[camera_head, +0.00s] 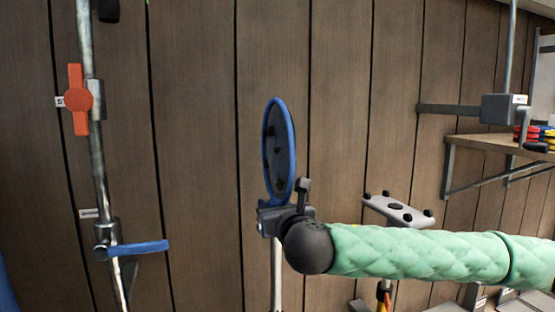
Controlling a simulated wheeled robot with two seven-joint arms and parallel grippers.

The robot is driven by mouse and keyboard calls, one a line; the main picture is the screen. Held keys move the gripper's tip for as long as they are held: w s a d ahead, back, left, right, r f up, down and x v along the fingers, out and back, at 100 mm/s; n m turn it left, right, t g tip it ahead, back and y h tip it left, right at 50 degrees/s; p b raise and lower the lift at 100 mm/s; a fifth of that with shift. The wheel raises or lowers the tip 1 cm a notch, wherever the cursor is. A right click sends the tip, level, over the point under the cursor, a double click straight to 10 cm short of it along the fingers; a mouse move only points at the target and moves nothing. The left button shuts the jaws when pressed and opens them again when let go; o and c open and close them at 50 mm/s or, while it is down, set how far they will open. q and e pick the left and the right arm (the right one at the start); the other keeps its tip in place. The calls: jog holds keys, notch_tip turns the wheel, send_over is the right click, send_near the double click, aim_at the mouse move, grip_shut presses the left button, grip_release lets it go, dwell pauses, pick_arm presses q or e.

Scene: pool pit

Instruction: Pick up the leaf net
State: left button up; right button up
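The leaf net has an upright blue oval rim with dark mesh (279,150), and its pale pole (277,275) runs down out of the picture. My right gripper (268,219) is at the neck of the net, just below the rim, in front of the plank wall. My dark wrist and green-sleeved arm come in from the right. The fingers are small and dark and overlap the neck, so I cannot tell whether they are closed on it. My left gripper is not in view.
At left, a pipe carries an orange valve handle (77,99) and a blue lever (138,248). A grey flat head with dark wheels (398,210) stands behind my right arm. A wooden shelf (490,144) is at right.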

aim_at(268, 181)
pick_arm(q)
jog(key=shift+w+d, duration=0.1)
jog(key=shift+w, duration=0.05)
pick_arm(e)
jog(key=c, duration=0.4)
